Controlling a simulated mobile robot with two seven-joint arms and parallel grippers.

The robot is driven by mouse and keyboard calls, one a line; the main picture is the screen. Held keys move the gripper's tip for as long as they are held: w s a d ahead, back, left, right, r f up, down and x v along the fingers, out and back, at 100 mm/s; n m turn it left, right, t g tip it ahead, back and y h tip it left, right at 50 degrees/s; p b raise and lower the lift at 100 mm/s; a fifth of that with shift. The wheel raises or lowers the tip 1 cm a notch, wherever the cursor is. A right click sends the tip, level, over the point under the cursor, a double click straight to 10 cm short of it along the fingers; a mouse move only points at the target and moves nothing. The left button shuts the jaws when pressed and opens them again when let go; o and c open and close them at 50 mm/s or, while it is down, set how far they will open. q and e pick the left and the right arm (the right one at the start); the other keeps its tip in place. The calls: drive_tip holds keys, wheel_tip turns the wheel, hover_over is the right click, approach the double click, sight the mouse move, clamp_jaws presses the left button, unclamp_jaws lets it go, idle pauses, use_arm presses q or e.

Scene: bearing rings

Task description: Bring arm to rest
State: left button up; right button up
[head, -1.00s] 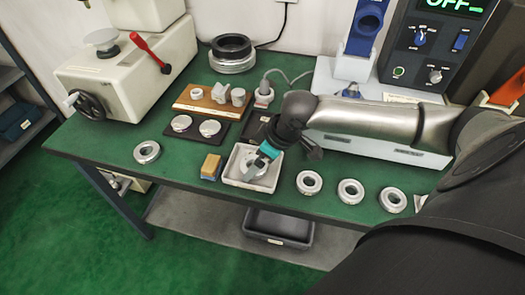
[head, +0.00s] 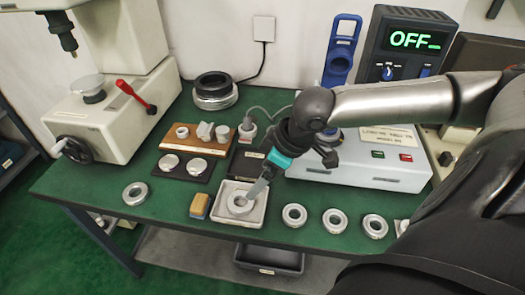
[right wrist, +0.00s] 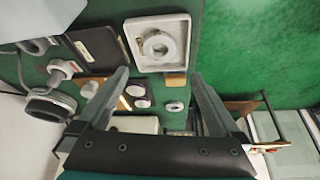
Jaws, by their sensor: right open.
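My right gripper (head: 258,188) comes in from the right and hangs above a light square tray (head: 238,222) near the table's front edge. Its fingers are spread with nothing between them, as the right wrist view (right wrist: 160,75) shows. A metal bearing ring (head: 240,204) lies in the tray, apart from the fingers as far as I can tell. In the right wrist view the tray (right wrist: 133,60) and its ring (right wrist: 160,47) lie beyond the fingertips. My left gripper is not in view.
Single rings (head: 135,193) (head: 294,215) and several more lie along the green table (head: 170,215). A yellow-blue block (head: 200,206) sits left of the tray. A wooden stand (head: 190,139), a press (head: 110,100) and a control box (head: 405,45) stand behind.

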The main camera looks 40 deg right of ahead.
idle(0.5)
drive_tip(key=s+a+f, duration=0.3)
drive_tip(key=a+f, duration=0.1)
drive_tip(key=a, duration=0.2)
drive_tip(key=s+a+f, duration=0.3)
drive_tip(key=a+f, duration=0.1)
drive_tip(key=a, duration=0.2)
drive_tip(key=s+d+f+m+h, duration=0.1)
drive_tip(key=s+f+m+h, duration=0.2)
drive_tip(key=s, duration=0.4)
wheel_tip(320, 180, down, 23)
drive_tip(key=s+g, duration=0.2)
drive_tip(key=s, duration=0.1)
drive_tip(key=s+d+f+g, duration=0.1)
drive_tip(key=s+d+f, duration=0.2)
drive_tip(key=s+f, duration=0.9)
drive_tip(key=shift+s+y, duration=0.3)
drive_tip(key=shift+s, duration=0.45)
